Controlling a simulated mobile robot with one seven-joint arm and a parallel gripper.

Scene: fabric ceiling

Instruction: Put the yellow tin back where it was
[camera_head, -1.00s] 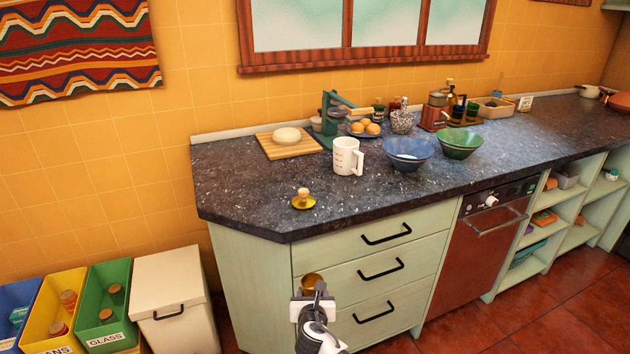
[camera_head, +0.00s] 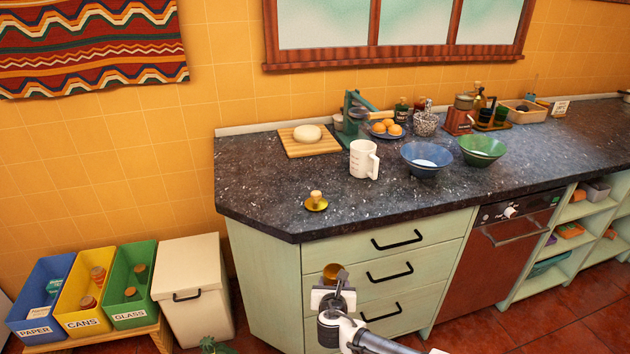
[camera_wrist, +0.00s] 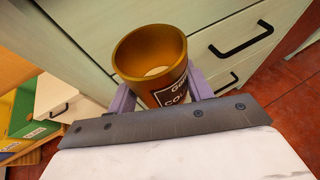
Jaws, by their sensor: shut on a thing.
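The yellow tin (camera_wrist: 150,62) is open at the top, gold-coloured, with a dark label partly hidden by my gripper. Something pale shows inside it. My gripper (camera_wrist: 160,92) is shut on the tin, with a finger on each side. In the head view the tin (camera_head: 332,271) is small, held by my gripper (camera_head: 332,288) in front of the green drawers, below the counter top. A round yellow lid with a wooden knob (camera_head: 316,203) lies on the counter near its front left corner.
The dark counter (camera_head: 270,200) has free room around the lid. A white measuring jug (camera_head: 362,160), blue bowl (camera_head: 425,155), green bowl (camera_head: 481,148) and bread board (camera_head: 310,146) stand farther back. Recycling bins (camera_head: 85,290) and a cream bin (camera_head: 192,285) are at left.

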